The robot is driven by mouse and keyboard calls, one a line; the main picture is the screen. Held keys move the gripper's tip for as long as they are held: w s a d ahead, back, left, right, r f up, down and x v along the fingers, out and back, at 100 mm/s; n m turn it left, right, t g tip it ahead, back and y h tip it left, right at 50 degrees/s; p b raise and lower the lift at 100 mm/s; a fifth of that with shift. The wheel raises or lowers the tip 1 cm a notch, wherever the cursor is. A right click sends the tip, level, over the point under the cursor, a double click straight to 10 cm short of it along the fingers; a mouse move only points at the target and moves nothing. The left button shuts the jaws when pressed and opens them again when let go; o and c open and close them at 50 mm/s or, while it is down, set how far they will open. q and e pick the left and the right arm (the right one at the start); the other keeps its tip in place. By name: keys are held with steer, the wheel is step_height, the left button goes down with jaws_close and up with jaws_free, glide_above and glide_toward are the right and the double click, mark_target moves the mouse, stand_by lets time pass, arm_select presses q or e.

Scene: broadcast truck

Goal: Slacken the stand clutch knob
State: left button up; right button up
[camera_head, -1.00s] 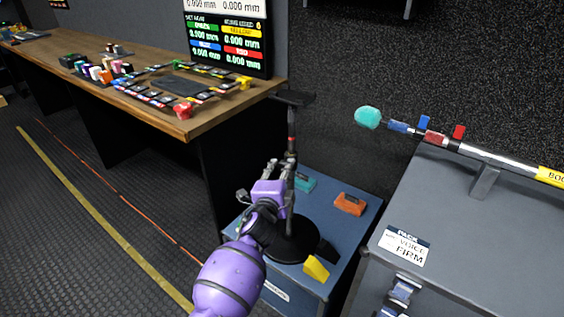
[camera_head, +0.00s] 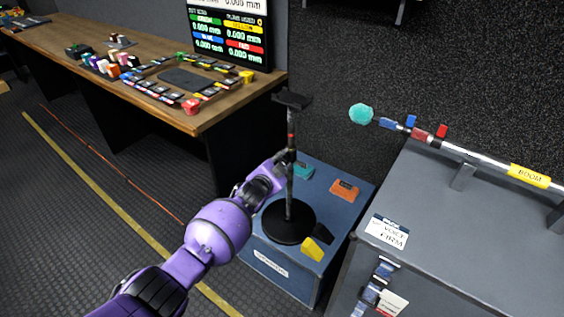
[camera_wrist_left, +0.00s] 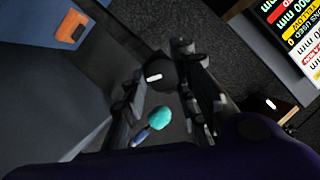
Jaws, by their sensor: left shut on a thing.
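The black stand (camera_head: 291,185) stands upright, with a round base (camera_head: 284,232) on a blue case and a flat dark plate (camera_head: 292,100) on top. My left gripper (camera_head: 285,160) is at the middle of its pole, coming in from the lower left. In the left wrist view a dark round clutch knob (camera_wrist_left: 158,68) with a white mark lies between the fingertips, and my left gripper (camera_wrist_left: 165,80) is shut on it. In the head view the gripper hides the knob. My right gripper is not in view.
A grey case (camera_head: 450,215) with a boom pole (camera_head: 484,160) stands right. A wooden bench (camera_head: 215,113) with a screen stands behind left.

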arm_select(q)
steer(key=shift+s+f, duration=0.3)
steer(key=shift+f, duration=0.25)
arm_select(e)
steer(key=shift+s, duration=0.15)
arm_select(q)
steer(key=shift+f, duration=0.1)
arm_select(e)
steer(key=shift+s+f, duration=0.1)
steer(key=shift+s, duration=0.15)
arm_select(q)
steer(key=shift+d, duration=0.1)
steer(key=o, duration=1)
steer(key=shift+w+r, duration=0.1)
steer(key=shift+r, duration=0.25)
steer(key=v, duration=1.2)
steer(key=shift+r, duration=0.1)
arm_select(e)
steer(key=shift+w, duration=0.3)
